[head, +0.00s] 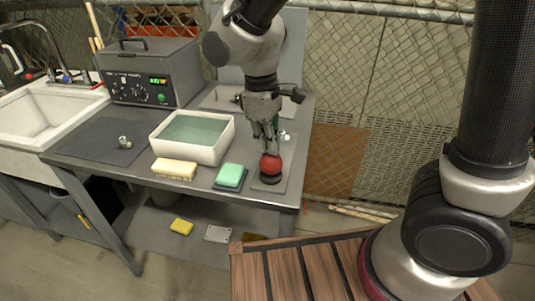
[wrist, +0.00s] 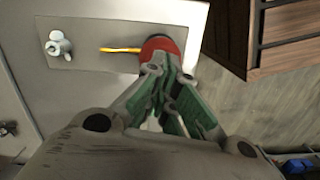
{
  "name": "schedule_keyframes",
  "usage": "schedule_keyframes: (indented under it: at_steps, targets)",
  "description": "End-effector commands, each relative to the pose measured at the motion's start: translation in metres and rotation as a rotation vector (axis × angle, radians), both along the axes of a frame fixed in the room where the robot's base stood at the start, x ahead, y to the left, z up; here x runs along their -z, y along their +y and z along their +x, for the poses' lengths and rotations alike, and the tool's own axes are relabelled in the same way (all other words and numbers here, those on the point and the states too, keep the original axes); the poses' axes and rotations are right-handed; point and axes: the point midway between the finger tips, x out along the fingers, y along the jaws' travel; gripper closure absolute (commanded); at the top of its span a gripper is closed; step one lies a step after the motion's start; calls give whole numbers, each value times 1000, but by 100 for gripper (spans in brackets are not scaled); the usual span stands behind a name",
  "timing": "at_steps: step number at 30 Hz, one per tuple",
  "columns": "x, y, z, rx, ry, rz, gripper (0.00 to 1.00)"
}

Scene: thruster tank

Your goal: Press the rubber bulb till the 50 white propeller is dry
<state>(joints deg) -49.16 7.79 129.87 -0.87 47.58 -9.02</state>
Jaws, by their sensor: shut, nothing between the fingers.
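A red rubber bulb (head: 270,165) sits on a dark round base on a grey plate (head: 282,170) at the bench's right end. In the wrist view the bulb (wrist: 160,45) is partly hidden behind my fingers, and a thin yellow nozzle (wrist: 120,50) points from it toward a white propeller (wrist: 58,44). The propeller stands on the plate, apart from the nozzle tip; whether it is wet I cannot tell. In the head view a small white shape (head: 285,136) behind my gripper may be it. My gripper (head: 269,150) is shut and empty, pointing down at the bulb's top, touching or very near it.
A white tank (head: 190,155) of water stands left of the plate, with a yellow sponge (head: 174,169) and a green sponge (head: 230,175) before it. A small metallic part (head: 124,142) lies on a dark mat. A grey machine (head: 150,75) and a sink (head: 40,115) are further left.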

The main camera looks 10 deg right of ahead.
Motion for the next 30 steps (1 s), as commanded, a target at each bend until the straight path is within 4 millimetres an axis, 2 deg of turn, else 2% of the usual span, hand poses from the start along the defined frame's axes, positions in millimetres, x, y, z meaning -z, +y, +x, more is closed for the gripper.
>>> schedule_keyframes:
  at_steps: [8,14,22,30]
  targets:
    - [23,0,0,0,1,-2,100]
    - [21,1,1,0,1,-1,100]
    - [12,26,16,0,-1,1,100]
    - [11,26,16,0,0,0,100]
